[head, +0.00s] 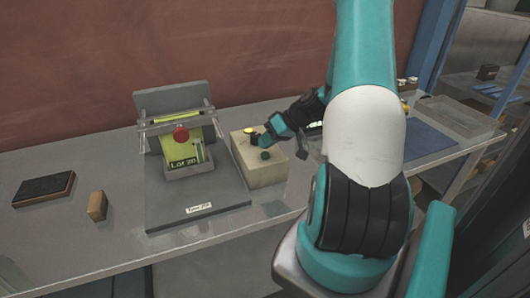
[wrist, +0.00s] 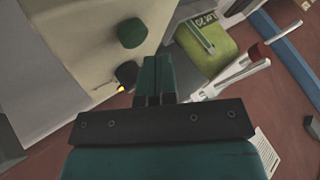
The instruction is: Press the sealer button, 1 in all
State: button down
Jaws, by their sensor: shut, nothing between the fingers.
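A beige box (head: 262,166) stands on the bench just right of the sealing stand. Its top carries a dark green round button (head: 265,154) and a yellow lamp (head: 250,131). In the wrist view the green button (wrist: 132,33) and a black knob (wrist: 126,73) show on the box (wrist: 75,50). I cannot tell from any marking which is the sealer button. My gripper (head: 261,142) is shut and empty, low over the box; its fingers (wrist: 154,62) are beside the black knob and apart from the green button. Contact with the knob is unclear.
A wooden block (head: 97,206) and a dark pad (head: 44,188) lie left. A clear tray (head: 455,117) sits far right. The front left bench is free.

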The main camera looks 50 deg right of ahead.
aim_at(266, 153)
jog(key=shift+r+p, duration=1.8)
jog(key=shift+r, duration=0.7)
